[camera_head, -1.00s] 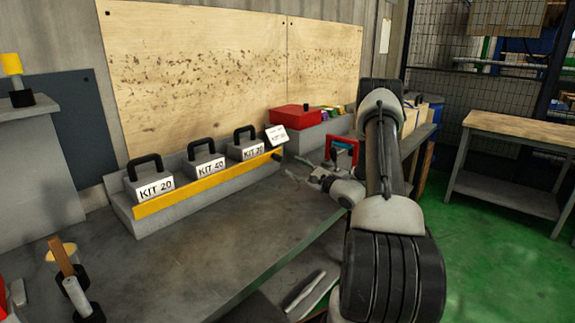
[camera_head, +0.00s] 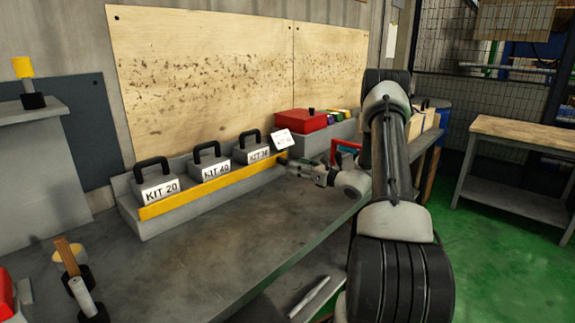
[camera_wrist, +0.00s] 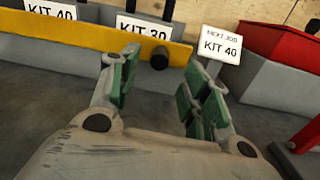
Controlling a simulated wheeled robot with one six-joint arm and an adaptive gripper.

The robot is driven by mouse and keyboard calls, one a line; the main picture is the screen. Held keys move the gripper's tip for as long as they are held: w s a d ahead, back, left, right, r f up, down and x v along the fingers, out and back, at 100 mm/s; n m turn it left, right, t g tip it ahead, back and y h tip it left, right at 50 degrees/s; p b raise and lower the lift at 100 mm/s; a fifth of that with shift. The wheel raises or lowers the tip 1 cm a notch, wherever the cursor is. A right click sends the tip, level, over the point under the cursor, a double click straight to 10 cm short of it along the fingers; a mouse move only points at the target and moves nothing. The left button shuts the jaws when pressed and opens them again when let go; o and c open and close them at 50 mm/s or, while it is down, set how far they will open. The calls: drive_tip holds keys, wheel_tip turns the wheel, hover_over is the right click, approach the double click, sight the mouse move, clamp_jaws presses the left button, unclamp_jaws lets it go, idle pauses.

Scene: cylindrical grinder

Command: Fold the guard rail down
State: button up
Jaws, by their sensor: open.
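The guard rail (camera_head: 215,187) is a yellow bar running along the front of a grey rack, across the lower fronts of the kit boxes. It is raised; its right part shows in the wrist view (camera_wrist: 85,36). A dark round knob (camera_wrist: 159,56) sticks out at its right end. My gripper (camera_head: 290,166) is at that end of the rail. In the wrist view my gripper (camera_wrist: 163,66) is open, with its green-padded fingers to the left and right of the knob. I cannot tell whether they touch it.
Kit boxes labelled KIT 20 (camera_head: 160,191), KIT 40 (camera_head: 215,171) and KIT 30 (camera_head: 257,154) stand behind the rail. A "NEXT JOB KIT 40" card (camera_wrist: 219,44) stands just right of the knob. A red box (camera_head: 302,121) is farther right. The bench front (camera_head: 240,240) is clear.

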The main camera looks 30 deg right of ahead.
sight(286, 163)
drive_tip(key=shift+w+f+m, duration=0.15)
drive_tip(key=shift+f+m, duration=0.1)
drive_tip(key=shift+m, duration=0.75)
drive_tip(key=x, duration=0.7)
drive_tip(key=shift+w+a, duration=0.1)
drive_tip(key=shift+w, duration=0.15)
